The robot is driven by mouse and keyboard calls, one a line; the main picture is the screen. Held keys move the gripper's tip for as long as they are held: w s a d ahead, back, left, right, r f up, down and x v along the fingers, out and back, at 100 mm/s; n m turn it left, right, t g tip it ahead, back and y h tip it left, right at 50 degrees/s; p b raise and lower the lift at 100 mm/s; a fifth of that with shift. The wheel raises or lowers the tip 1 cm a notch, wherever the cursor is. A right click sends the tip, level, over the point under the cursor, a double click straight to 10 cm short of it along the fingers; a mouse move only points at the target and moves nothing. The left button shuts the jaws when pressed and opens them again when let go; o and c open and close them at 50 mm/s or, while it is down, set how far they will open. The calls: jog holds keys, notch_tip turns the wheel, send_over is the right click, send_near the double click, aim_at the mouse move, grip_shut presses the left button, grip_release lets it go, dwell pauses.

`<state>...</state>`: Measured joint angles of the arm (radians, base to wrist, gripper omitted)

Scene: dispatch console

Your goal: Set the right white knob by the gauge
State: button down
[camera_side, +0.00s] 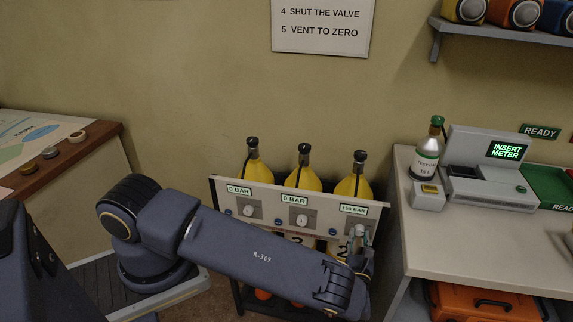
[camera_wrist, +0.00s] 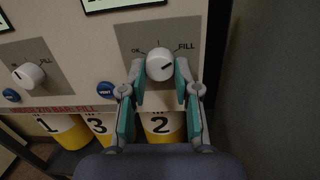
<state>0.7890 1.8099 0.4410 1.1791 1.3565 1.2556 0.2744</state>
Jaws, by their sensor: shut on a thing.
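The right white knob (camera_wrist: 160,65) sits on a grey plate between an OK mark and a FILL mark. Its dark pointer line slants toward the FILL side. My gripper (camera_wrist: 160,74) has one teal-padded finger on each side of the knob and is shut on it. In the side view my gripper (camera_side: 361,248) is at the right end of the panel and mostly covers the knob. The green-lit gauge (camera_side: 353,209) above it reads about 150 BAR. In the wrist view only the gauge's lower edge (camera_wrist: 125,7) shows.
A blue VENT button (camera_wrist: 105,89) is left of my fingers. Yellow cylinders (camera_wrist: 162,125) stand below. A grey counter (camera_side: 480,235) is right.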

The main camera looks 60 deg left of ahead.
dwell(0.4)
jog(key=c, duration=0.8)
grip_release()
jog(key=shift+c, duration=0.2)
jog(key=shift+d, duration=0.1)
jog(key=v, duration=1.2)
jog(key=shift+r, duration=0.1)
